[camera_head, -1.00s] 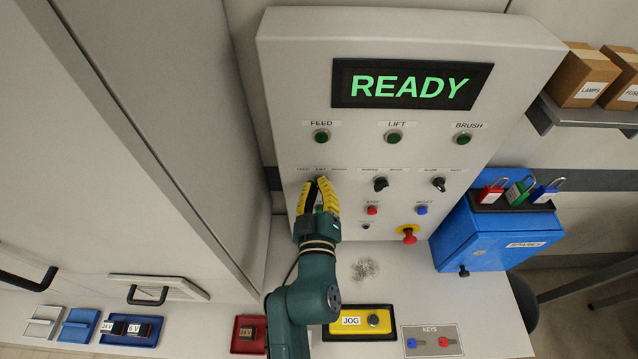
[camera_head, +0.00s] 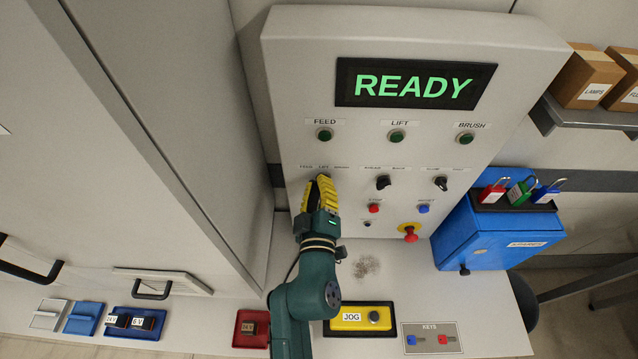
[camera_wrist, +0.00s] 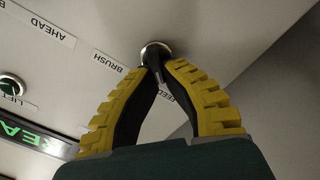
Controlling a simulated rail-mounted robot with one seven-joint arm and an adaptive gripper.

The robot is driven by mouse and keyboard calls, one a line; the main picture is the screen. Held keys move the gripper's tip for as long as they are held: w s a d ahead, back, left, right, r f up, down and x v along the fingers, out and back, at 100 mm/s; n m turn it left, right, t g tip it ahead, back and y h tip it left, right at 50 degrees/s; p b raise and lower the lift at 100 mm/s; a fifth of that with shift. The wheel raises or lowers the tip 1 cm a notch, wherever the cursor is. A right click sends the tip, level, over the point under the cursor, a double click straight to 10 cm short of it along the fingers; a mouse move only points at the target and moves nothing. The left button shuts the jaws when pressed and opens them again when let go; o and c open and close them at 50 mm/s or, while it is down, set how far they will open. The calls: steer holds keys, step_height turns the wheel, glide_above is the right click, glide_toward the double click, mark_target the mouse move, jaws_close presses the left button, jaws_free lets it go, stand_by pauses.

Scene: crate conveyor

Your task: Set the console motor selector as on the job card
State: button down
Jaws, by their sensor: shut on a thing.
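The console (camera_head: 290,60) carries a motor selector at the left of its lower row, under small FEED, LIFT and BRUSH labels (camera_head: 324,167). In the head view my yellow-fingered gripper (camera_head: 322,180) covers this selector. In the wrist view the selector (camera_wrist: 155,48) shows as a dark knob on a round metal collar. My gripper's fingertips (camera_wrist: 158,70) meet on the knob and are shut on it. The BRUSH label (camera_wrist: 108,61) lies just left of the knob, and the FEED label is partly hidden behind a finger. The knob's pointing direction cannot be told. No job card is recognisable.
The console screen (camera_head: 416,84) reads READY in green. Two more black selectors (camera_head: 383,182) (camera_head: 440,183) sit to the right. Below are a red button (camera_head: 374,208), a blue button (camera_head: 423,208) and a red emergency knob (camera_head: 410,233). A blue box (camera_head: 490,235) stands right.

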steer(key=c, duration=1.1)
jaws_free()
steer(key=shift+c, duration=0.2)
steer(key=s, duration=1.2)
